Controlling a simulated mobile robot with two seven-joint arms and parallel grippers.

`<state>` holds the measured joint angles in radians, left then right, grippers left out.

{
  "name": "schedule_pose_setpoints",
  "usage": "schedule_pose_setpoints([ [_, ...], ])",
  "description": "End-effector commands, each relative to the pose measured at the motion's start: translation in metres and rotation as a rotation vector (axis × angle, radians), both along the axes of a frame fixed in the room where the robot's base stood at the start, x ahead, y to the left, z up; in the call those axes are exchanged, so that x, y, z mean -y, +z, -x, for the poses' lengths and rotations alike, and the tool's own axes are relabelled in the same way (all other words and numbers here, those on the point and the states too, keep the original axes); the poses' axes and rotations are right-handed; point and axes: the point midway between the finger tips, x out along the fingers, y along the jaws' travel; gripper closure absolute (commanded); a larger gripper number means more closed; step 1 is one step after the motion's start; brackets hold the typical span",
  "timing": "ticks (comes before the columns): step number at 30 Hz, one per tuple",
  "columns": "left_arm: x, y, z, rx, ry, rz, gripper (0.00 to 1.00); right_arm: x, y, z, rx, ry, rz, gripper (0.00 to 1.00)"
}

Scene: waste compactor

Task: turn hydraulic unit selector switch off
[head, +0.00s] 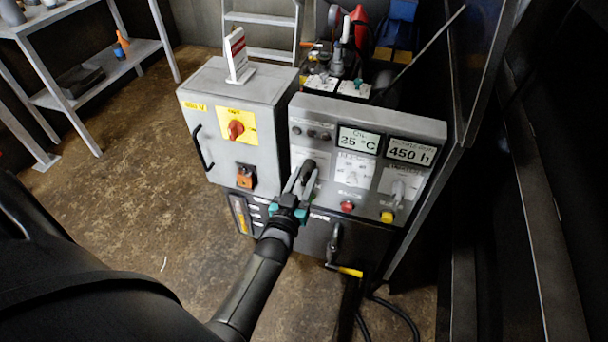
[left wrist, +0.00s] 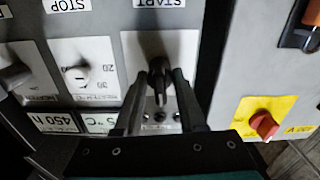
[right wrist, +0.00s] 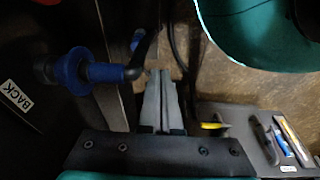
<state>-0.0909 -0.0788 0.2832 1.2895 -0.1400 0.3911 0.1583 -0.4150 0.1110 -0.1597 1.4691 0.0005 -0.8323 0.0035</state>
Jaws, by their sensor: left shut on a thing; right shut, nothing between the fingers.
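My left gripper (head: 299,180) is at this knob from the front. In the left wrist view, upside down, its two fingers are shut on the black knob (left wrist: 158,68), one on each side. The knob's exact setting cannot be read, as the fingers cover part of the plate. My right gripper (right wrist: 161,95) is shut and empty, away from the panel.
A grey cabinet (head: 222,85) with a red rotary switch (head: 236,130) on yellow stands left of the panel. Red (head: 347,206) and yellow (head: 387,217) buttons sit below the dials. A blue-handled part (right wrist: 88,72) is close left of my right gripper.

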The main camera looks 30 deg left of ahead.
Motion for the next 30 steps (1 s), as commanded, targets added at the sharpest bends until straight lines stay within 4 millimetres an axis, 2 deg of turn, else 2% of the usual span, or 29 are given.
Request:
schedule_pose_setpoints([
  [9,0.0000,0.0006,-0.0009,-0.017,0.000,-0.074,1.00,0.0020,-0.0040,0.0013,0.002,0.001,0.002,1.00],
  [21,-0.0001,0.0005,-0.0009,-0.018,0.000,-0.078,1.00,0.0020,-0.0044,0.0014,0.002,0.001,0.002,1.00],
  [22,-0.0001,0.0005,-0.0009,-0.018,0.000,-0.078,0.57,0.0020,-0.0044,0.0014,0.002,0.001,0.002,1.00],
  [23,-0.0001,0.0005,-0.0009,-0.018,0.000,-0.077,0.54,0.0020,-0.0044,0.0014,0.002,0.001,0.002,1.00],
  [30,0.0000,0.0003,-0.0003,-0.018,0.000,-0.077,0.54,0.0020,-0.0042,0.0013,0.002,0.001,0.002,1.00],
])
